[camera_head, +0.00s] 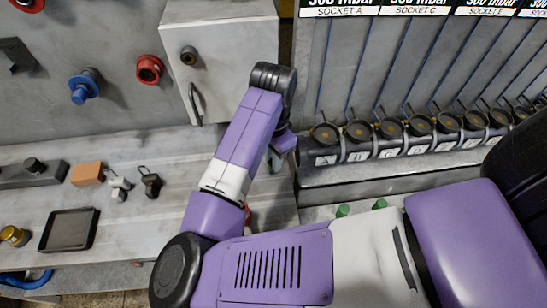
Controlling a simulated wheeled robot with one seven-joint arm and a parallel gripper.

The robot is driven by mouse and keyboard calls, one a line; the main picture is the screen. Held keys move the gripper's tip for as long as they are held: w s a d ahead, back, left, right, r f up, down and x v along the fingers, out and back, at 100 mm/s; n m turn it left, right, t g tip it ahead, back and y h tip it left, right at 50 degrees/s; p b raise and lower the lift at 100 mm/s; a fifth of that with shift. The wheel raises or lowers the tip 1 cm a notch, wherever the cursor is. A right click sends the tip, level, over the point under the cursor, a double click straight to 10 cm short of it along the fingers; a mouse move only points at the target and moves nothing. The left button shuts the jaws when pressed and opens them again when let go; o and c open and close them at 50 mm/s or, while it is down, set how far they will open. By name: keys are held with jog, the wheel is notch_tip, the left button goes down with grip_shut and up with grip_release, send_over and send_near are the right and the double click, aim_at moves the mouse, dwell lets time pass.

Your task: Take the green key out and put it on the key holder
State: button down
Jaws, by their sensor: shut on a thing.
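My gripper (284,141) hangs below the last arm joint, in front of the gap between the grey cabinet and the socket panel. Only part of the hand shows. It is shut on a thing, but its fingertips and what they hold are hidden. I cannot make out the green key for certain. Two small green pieces (343,210) show just behind my forearm at the lower middle, mostly covered by it. I cannot tell what they are. I cannot identify the key holder for certain either.
A grey cabinet (235,40) with a handle stands left of my gripper. A row of round black fittings (390,128) runs along the right panel. The left bench holds a black tray (70,230), an orange block (87,173) and two small items (151,181). Bare bench (170,150) lies between.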

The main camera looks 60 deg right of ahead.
dwell(0.3)
jog(key=c, duration=1.3)
grip_release()
jog(key=shift+o, duration=0.2)
jog(key=shift+c, duration=0.4)
jog(key=shift+r+p, duration=3.05)
jog(key=shift+r, duration=0.45)
